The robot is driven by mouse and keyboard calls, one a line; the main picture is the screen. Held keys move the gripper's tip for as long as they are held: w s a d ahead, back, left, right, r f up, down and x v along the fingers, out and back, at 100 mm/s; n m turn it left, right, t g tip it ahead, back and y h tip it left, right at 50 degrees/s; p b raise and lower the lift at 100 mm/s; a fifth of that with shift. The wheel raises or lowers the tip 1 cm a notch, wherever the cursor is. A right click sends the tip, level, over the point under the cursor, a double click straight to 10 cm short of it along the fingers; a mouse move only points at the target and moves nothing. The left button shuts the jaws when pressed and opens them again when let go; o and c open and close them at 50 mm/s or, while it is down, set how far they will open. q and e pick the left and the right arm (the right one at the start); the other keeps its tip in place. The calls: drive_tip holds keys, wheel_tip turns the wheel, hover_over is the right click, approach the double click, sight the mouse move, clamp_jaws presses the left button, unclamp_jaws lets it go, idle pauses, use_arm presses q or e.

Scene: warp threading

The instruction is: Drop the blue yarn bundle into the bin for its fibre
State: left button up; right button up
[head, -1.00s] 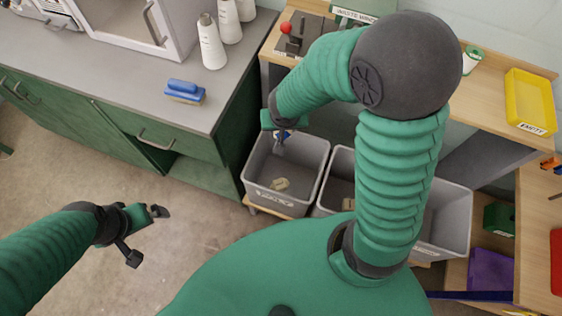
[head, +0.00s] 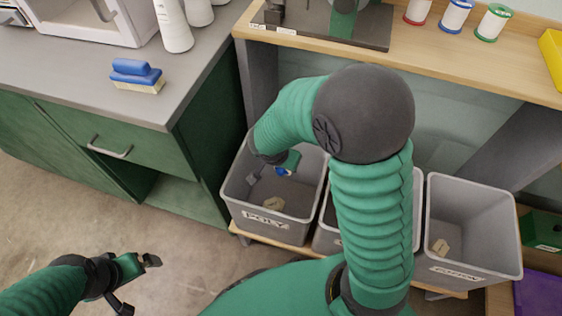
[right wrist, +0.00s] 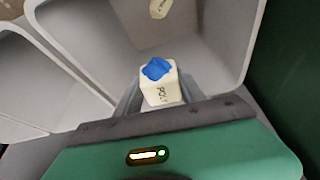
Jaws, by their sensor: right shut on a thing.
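The blue yarn bundle (right wrist: 157,69) has a pale band or tag reading "POL", its end partly cut off, in the right wrist view. My right gripper (right wrist: 158,92) is shut on it. A bit of its blue shows in the head view (head: 281,171). There the gripper (head: 283,170) hangs over the left grey bin (head: 240,209), labelled "POLY". A pale piece lies on that bin's floor. The middle bin (head: 326,236) is mostly hidden by my right arm. The right bin (head: 478,262) has a hard-to-read label and a pale piece inside. My left gripper (head: 136,283) is open and empty.
A wooden bench (head: 400,57) with several thread spools stands behind the bins. Clear floor lies at lower left.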

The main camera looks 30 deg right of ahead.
drive_tip(key=shift+f, duration=0.75)
drive_tip(key=shift+a+r, duration=0.15)
drive_tip(key=shift+a, duration=0.25)
drive_tip(key=o, duration=1.4)
drive_tip(key=shift+d, duration=0.15)
use_arm(q)
drive_tip(key=shift+a+f, duration=0.15)
drive_tip(key=shift+f, duration=0.4)
use_arm(e)
drive_tip(key=shift+r, duration=0.25)
use_arm(q)
drive_tip(key=w+p+v, duration=0.1)
drive_tip(key=p+v, duration=0.5)
drive_tip(key=v, duration=0.1)
drive_tip(key=shift+w+p, duration=0.3)
drive_tip(key=shift+p, duration=0.1)
use_arm(e)
drive_tip(key=v, duration=1.6)
